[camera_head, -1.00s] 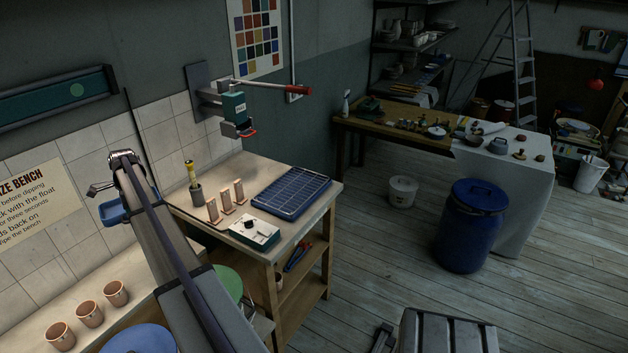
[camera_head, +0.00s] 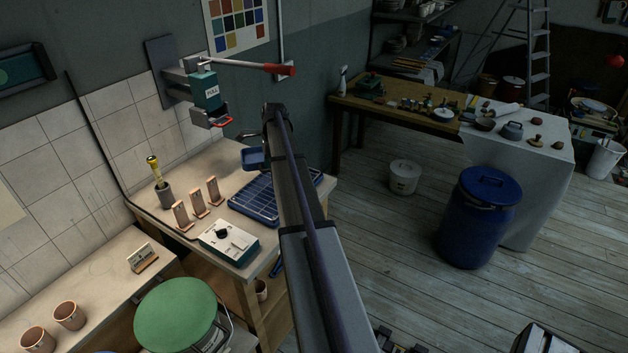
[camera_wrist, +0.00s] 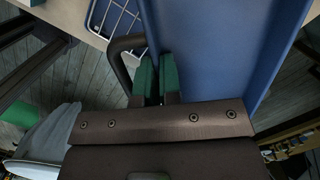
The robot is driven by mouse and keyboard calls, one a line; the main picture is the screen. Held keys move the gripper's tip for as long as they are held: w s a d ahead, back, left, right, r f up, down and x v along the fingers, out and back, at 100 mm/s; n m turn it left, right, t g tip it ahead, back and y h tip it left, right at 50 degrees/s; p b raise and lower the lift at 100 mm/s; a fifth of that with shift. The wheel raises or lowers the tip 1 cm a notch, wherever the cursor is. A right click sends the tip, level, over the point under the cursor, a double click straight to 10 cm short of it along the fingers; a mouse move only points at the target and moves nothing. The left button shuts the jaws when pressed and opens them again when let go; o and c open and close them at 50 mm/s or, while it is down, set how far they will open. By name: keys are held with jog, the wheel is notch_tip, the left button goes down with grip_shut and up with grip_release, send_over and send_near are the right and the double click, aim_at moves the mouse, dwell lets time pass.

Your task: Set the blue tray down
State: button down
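The blue tray (camera_head: 253,158) shows in the head view as a small shallow tray at the far end of my arm, in front of the bench's back part. In the wrist view the blue tray (camera_wrist: 215,45) fills the upper right, and a dark curved handle lies to its left. My gripper (camera_wrist: 157,78) has its two green fingertips close together at the tray's near edge; it appears shut on the tray. The exact grip is partly hidden. In the head view my arm hides the gripper and part of the bench.
A blue gridded rack (camera_head: 258,205) lies on the wooden bench, partly behind my arm. Three small upright stands (camera_head: 199,204), a white-and-green box (camera_head: 228,243) and a cup with a yellow-handled tool (camera_head: 165,196) stand to its left. A wall-mounted press (camera_head: 206,92) hangs above.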

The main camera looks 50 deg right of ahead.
jog(key=f+b, duration=0.2)
jog(key=s+f+b, duration=0.1)
jog(key=f+b, duration=0.1)
jog(key=d+f+b, duration=0.1)
jog(key=f+b, duration=0.1)
jog(key=f, duration=0.1)
jog(key=shift+s+d+f+b, duration=0.1)
jog(key=shift+s+b, duration=0.15)
jog(key=shift+b, duration=0.05)
notch_tip(320, 180, down, 4)
jog(key=b, duration=0.4)
jog(key=shift+r, duration=0.3)
jog(key=shift+f, duration=0.25)
jog(key=c, duration=1.3)
grip_release()
jog(key=shift+r, duration=0.1)
